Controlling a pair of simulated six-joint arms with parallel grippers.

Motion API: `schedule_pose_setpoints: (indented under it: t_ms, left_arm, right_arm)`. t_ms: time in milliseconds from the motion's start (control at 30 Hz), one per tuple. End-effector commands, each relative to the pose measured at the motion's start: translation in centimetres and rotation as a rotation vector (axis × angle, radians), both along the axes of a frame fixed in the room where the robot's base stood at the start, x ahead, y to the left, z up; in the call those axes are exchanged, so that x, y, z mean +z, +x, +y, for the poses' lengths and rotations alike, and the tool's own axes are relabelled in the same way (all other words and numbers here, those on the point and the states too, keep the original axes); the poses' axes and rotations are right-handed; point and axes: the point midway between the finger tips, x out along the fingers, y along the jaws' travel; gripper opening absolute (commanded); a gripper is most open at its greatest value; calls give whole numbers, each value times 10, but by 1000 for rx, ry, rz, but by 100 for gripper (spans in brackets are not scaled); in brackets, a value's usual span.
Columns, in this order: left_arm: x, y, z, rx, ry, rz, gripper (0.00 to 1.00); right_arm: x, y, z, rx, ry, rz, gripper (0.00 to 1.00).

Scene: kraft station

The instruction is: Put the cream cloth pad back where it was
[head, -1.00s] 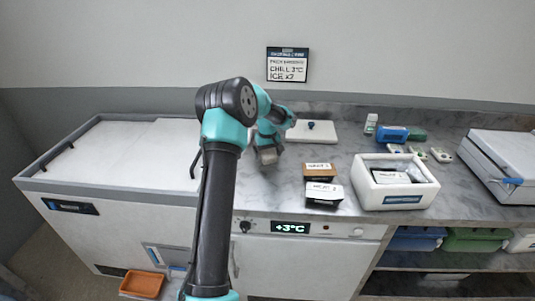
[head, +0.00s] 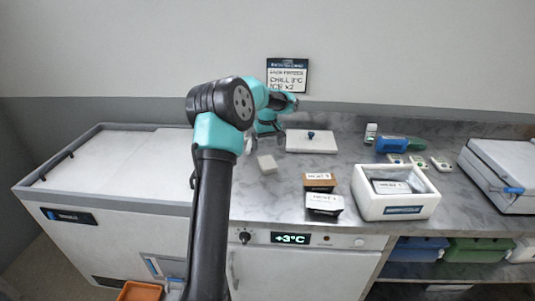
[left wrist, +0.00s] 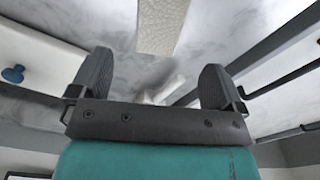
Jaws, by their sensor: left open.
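The cream cloth pad (head: 267,165) lies flat on the marble counter, left of the dark box with a white label. In the left wrist view the pad (left wrist: 162,25) shows as a pale, textured block at the top edge, beyond the fingertips. My left gripper (head: 265,143) is just behind the pad in the head view, partly hidden by my own arm. In the left wrist view its two fingers (left wrist: 155,78) are wide apart with nothing between them, and the pad is clear of them. My right gripper is in neither view.
A white board with a blue knob (head: 311,142) lies behind the pad. Two small labelled boxes (head: 322,203) and a white foam box (head: 396,205) stand to the right. A white chest freezer (head: 115,165) adjoins at left.

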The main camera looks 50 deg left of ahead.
Motion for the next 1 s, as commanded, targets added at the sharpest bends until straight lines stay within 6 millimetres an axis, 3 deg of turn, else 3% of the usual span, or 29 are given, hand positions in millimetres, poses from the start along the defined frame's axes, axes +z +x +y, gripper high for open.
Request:
schedule_pose_setpoints:
  t_ms: [200, 1000]
  left_arm:
    - [20, 0, 0, 1, 0, 0, 95]
    - [25, 6, -7, -7, -1, -17, 95]
  right_arm:
    - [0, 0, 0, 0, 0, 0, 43]
    - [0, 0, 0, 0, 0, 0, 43]
